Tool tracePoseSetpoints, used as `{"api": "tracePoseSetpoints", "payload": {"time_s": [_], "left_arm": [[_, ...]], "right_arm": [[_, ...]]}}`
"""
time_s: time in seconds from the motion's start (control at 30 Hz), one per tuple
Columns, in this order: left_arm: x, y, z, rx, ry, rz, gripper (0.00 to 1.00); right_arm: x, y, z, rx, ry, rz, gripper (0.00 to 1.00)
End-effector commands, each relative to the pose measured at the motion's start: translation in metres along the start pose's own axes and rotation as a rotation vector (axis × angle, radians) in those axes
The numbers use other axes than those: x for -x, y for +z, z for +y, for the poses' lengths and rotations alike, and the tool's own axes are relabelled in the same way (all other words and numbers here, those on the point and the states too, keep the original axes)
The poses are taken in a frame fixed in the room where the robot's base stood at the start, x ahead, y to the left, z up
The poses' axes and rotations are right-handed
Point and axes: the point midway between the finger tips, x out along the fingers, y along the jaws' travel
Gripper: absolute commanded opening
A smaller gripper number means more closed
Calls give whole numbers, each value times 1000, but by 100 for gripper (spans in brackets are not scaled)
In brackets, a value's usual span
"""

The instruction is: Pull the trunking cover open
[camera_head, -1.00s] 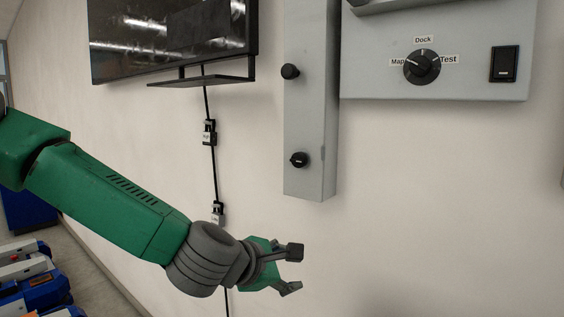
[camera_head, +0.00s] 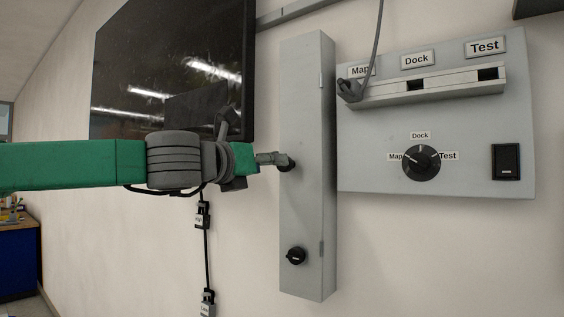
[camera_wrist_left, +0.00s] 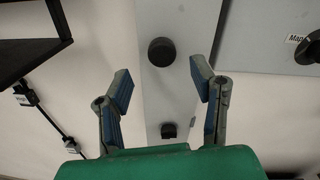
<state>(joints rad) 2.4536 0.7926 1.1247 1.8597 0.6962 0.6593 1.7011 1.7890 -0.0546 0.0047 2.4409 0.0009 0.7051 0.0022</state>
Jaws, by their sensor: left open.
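The trunking cover (camera_head: 306,205) is a tall grey upright panel on the wall, flush and closed as seen. It has two black knobs. The upper knob (camera_head: 287,163) is partly hidden by my left gripper (camera_head: 272,160), and the lower knob (camera_head: 296,256) is clear. In the left wrist view my left gripper (camera_wrist_left: 160,85) is open, its two blue-padded fingers spread wide. The upper knob (camera_wrist_left: 161,51) shows between and beyond the fingertips, and the lower knob (camera_wrist_left: 168,130) shows between the fingers. I cannot tell whether a finger touches the upper knob. My right gripper is not in view.
A grey control panel (camera_head: 470,165) with a rotary dial (camera_head: 421,163), a black switch (camera_head: 506,162) and a socket strip (camera_head: 430,91) with a plugged cable is right of the cover. A black screen (camera_head: 170,70) hangs left. Cable connectors (camera_head: 202,215) hang below the screen.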

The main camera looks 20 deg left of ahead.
Motion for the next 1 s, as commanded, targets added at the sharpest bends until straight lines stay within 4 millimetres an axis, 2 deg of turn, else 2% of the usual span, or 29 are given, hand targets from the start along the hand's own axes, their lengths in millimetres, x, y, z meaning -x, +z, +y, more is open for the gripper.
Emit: {"api": "tracePoseSetpoints", "payload": {"time_s": [0.1,0.3,0.43,0.73,0.87,0.9,1.0], "left_arm": [[-24,1,0,-1,1,1,51],[-50,2,2,1,0,-1,51],[-58,1,3,1,1,0,51],[-59,0,3,0,0,-1,51],[-59,0,2,0,1,-1,5],[-60,0,3,0,1,-1,0],[-60,0,3,0,2,-1,0]], "right_arm": [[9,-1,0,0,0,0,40],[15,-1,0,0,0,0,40],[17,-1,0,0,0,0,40],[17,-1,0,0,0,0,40],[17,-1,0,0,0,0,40],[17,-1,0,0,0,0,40],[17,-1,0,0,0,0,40]]}}
